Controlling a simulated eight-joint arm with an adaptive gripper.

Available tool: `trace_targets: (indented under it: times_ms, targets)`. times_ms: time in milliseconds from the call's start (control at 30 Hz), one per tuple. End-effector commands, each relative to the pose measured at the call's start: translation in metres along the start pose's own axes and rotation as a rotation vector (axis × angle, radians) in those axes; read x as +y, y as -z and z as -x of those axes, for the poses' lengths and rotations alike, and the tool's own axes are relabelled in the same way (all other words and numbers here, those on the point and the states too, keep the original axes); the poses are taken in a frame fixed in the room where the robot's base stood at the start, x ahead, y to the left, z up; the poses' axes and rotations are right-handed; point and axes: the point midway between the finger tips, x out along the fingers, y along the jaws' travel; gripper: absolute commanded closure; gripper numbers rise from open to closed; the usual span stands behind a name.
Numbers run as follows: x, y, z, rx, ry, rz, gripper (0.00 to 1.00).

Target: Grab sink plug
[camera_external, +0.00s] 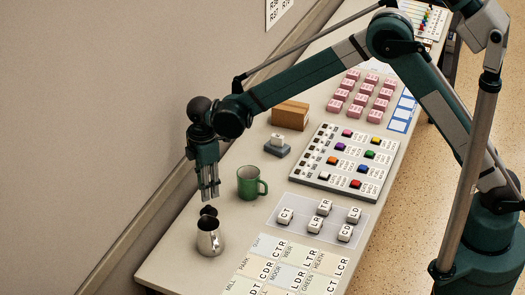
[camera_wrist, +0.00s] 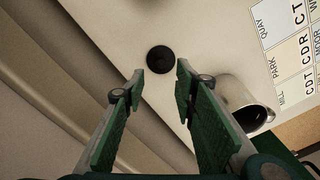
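The sink plug (camera_wrist: 160,59) is a small, round black piece lying on the pale tabletop, in the upper middle of the wrist view. In the external view a dark piece that looks like it (camera_external: 208,211) shows just behind the metal jug, its lower part partly hidden. My gripper (camera_external: 210,195) points down above it, near the wall side of the table. In the wrist view my gripper (camera_wrist: 160,73) is open and empty, its two green fingers apart. The plug appears just beyond the fingertips, between their lines.
A metal jug (camera_external: 210,238) stands close beside the plug; it also shows in the wrist view (camera_wrist: 240,92), right of the fingers. A green mug (camera_external: 248,183) stands nearby. The wall is close.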

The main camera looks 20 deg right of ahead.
Motion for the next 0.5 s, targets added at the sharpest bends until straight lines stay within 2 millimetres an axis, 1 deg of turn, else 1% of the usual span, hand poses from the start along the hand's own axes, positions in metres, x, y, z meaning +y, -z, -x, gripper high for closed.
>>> trace_targets:
  times_ms: [200, 500]
  targets:
    - [0.000, 0.000, -0.002, 0.000, 0.000, 0.000, 0.72]
    - [0.000, 0.000, -0.024, 0.000, 0.000, -0.001, 0.72]
